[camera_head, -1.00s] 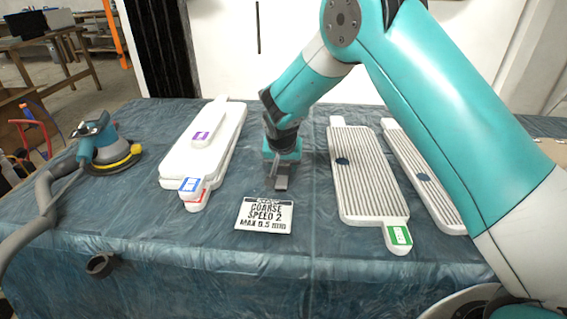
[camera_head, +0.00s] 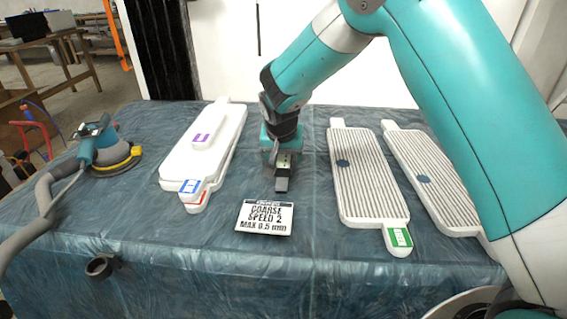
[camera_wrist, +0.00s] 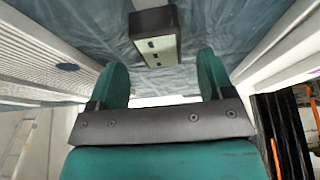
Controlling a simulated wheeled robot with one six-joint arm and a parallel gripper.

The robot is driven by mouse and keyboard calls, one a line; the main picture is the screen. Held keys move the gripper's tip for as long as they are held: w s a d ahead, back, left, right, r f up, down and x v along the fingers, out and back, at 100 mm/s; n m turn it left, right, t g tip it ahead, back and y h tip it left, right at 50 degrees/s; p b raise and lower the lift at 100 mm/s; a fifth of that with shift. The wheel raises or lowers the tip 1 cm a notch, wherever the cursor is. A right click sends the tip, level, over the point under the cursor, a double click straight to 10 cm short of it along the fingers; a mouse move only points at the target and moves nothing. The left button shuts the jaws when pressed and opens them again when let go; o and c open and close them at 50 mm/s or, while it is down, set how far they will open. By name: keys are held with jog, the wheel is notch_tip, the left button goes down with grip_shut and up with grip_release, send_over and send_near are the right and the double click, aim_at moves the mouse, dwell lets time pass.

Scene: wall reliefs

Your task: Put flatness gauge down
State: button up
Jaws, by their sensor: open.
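The flatness gauge (camera_head: 283,173) is a small dark block with a pale metallic face. It stands on the blue plastic-covered table, between the white panels and the ribbed panels. In the wrist view the gauge (camera_wrist: 155,42) is just beyond and between my fingertips, with clear space around it. My gripper (camera_head: 281,152) is directly above and behind the gauge in the head view. In the wrist view my gripper (camera_wrist: 162,72) has its two teal fingers spread apart with nothing between them.
Stacked white panels (camera_head: 215,145) lie left, and two ribbed panels (camera_head: 365,180) (camera_head: 425,165) lie right. A sign (camera_head: 265,217) reading "COARSE SPEED 2 MAX 0.5 mm" is in front of the gauge. A sander (camera_head: 105,150) with a hose stands far left. A dark ring (camera_head: 100,267) is at the front left.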

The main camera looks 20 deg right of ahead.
jog(key=s+a+r+n+g+y, duration=0.1)
jog(key=s+r+n+y, duration=0.1)
jog(key=s+r, duration=0.5)
jog(key=s+a+r+n+y, duration=0.1)
jog(key=s+a+r+n, duration=0.15)
jog(key=s+r, duration=0.4)
jog(key=s+r+n+g+y, duration=0.1)
jog(key=s+n+g+y, duration=0.2)
jog(key=s, duration=1.9)
jog(key=n, duration=0.4)
jog(key=shift+s+a+r, duration=0.15)
jog(key=shift+a+r, duration=0.15)
jog(key=shift+r, duration=0.1)
